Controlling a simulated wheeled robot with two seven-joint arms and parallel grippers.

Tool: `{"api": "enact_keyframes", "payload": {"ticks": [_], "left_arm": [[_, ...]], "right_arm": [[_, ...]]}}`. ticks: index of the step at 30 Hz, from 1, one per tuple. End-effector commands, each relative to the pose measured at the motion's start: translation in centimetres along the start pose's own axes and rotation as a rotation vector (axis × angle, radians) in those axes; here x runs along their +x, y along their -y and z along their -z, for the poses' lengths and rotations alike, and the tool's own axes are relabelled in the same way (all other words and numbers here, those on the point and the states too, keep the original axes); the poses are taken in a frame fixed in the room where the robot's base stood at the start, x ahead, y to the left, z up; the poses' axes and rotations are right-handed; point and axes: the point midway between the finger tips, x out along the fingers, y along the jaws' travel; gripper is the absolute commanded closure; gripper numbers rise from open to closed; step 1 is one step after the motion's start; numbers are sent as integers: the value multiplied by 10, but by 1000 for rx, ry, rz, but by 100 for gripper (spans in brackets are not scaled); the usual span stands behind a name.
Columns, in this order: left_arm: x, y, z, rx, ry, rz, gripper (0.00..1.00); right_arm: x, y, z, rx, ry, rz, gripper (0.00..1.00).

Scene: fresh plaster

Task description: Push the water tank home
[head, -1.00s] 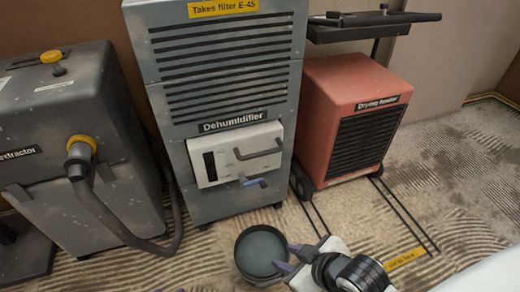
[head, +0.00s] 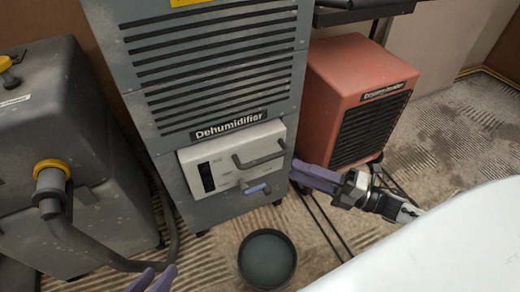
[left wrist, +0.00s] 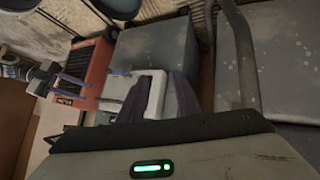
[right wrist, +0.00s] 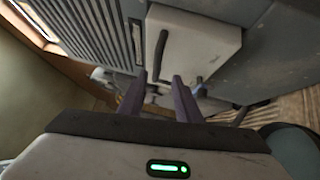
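The grey dehumidifier (head: 150,95) stands upright in the middle of the head view. Its water tank (head: 222,160) is the white-fronted box low on its front, with a dark handle (head: 260,158); it appears to jut out a little. A blue lever (head: 257,189) is below the handle. My right gripper (head: 294,176) is open and empty, just right of the tank, fingers pointing left. The tank also shows ahead of it in the right wrist view (right wrist: 205,35). My left gripper (head: 157,274) is open and empty at the bottom edge, below and left of the tank; its wrist view shows the tank (left wrist: 155,92) beyond the fingers.
A dark round bucket (head: 268,259) stands on the floor in front of the dehumidifier. A grey extractor (head: 70,120) with a hose (head: 85,240) is on the left. A red drying machine (head: 350,75) is close on the right. Streaked floor lies between the bucket and the hose.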

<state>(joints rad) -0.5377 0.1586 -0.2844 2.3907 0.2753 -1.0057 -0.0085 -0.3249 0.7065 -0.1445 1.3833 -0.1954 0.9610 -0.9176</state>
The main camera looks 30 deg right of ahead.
Motion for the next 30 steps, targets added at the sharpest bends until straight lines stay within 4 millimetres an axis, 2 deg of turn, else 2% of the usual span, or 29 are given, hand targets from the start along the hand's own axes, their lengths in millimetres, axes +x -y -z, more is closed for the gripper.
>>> {"api": "enact_keyframes", "payload": {"ticks": [2, 5, 15, 21, 30], "left_arm": [[0, 0, 0, -1, 0, -1, 69], [1, 0, -1, -2, -2, -3, 69], [0, -8, 4, -19, -45, -34, 69], [-3, -12, 10, -24, -71, -49, 69], [-5, -14, 13, -26, -80, -57, 69]], "right_arm": [[-4, -3, 0, -27, -25, -14, 69], [2, -4, 1, -38, -36, -23, 69], [62, -5, 4, -36, -36, -26, 69], [88, -6, 4, -35, -34, -23, 69], [97, -7, 5, -33, -33, -21, 69]]}}
